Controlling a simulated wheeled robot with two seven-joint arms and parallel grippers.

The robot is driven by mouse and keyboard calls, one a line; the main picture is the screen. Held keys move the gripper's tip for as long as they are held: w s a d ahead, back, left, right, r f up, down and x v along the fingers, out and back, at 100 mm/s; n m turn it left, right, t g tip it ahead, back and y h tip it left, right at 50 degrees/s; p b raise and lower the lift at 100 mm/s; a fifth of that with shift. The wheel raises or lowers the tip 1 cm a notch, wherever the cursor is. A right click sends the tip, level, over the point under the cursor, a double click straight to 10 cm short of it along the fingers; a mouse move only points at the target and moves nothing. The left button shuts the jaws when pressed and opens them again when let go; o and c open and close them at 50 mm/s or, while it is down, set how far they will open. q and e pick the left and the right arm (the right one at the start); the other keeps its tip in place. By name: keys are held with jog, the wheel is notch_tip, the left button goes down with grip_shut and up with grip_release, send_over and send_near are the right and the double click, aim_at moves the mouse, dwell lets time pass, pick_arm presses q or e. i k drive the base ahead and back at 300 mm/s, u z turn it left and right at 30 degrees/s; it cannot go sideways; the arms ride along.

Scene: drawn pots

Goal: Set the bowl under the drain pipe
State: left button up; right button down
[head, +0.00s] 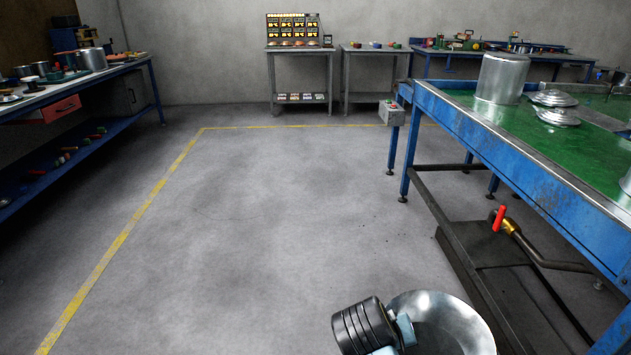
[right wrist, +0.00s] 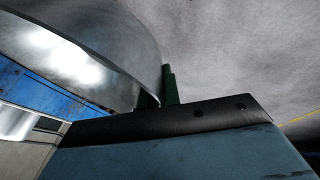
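The bowl (head: 450,318) is a wide shiny metal bowl at the bottom of the head view, partly cut off by the lower edge. My right gripper (head: 408,331) is at its left rim. In the right wrist view the bowl (right wrist: 85,55) fills the upper left, and the dark green fingers of my right gripper (right wrist: 168,90) are closed at its rim. The drain pipe (head: 538,258) is dark, with a brass valve and a red handle, below the green-topped table. The bowl is apart from it, to its left and nearer me. My left gripper is out of view.
The blue-framed table (head: 540,165) carries a metal pot (head: 502,78) and lids (head: 556,107). A low dark shelf (head: 480,262) runs beneath it, beside the bowl. The grey floor to the left is clear. A workbench (head: 80,85) stands at far left.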

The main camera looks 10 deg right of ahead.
aim_at(483, 242)
jog(key=z, duration=0.3)
jog(key=i, duration=1.7)
jog(key=z, duration=0.45)
